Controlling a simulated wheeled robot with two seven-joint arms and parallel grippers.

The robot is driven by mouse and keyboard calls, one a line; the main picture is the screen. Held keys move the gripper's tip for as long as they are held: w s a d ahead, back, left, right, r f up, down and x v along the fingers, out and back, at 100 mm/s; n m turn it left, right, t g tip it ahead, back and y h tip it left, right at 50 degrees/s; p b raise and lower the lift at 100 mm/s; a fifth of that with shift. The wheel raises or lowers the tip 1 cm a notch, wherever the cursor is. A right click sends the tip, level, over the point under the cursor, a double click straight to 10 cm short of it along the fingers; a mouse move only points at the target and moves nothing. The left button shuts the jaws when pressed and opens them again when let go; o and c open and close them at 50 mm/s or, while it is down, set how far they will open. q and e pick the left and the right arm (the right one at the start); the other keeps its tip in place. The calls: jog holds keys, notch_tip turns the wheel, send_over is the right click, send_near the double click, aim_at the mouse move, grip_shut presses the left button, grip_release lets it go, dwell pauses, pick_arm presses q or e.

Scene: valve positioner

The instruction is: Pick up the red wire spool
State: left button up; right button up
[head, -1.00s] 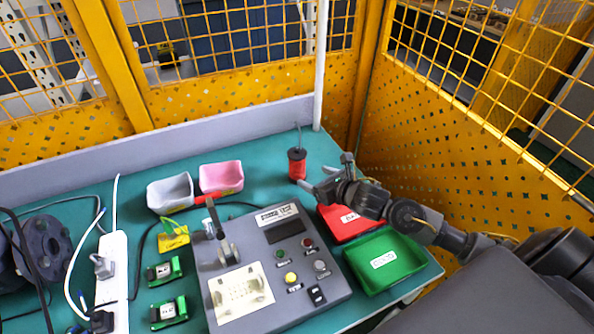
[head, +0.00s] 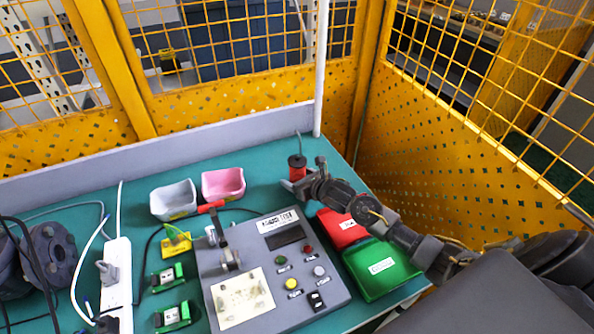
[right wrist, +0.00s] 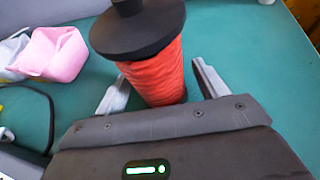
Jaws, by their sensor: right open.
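The red wire spool (head: 297,168) stands upright at the back right of the green table, with a dark top flange and a wire end rising from it. My right gripper (head: 303,178) is at the spool in the head view and partly covers its lower part. In the right wrist view the spool's red winding (right wrist: 155,75) stands between the two open fingers of the right gripper (right wrist: 157,88), one on each side. I see a gap on the right finger's side; I cannot tell whether the left finger touches. My left gripper is not in view.
A grey control box (head: 273,267) with a lever and buttons fills the middle. A red bin (head: 340,228) and a green bin (head: 382,268) lie under my right arm. A pink bin (head: 223,184) and a grey bin (head: 173,199) stand left of the spool. Yellow mesh fencing (head: 440,150) closes the right side.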

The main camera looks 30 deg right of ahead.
jog(key=shift+w+f, duration=0.15)
jog(key=shift+w, duration=0.15)
jog(key=shift+c, duration=0.4)
jog(key=c, duration=1.2)
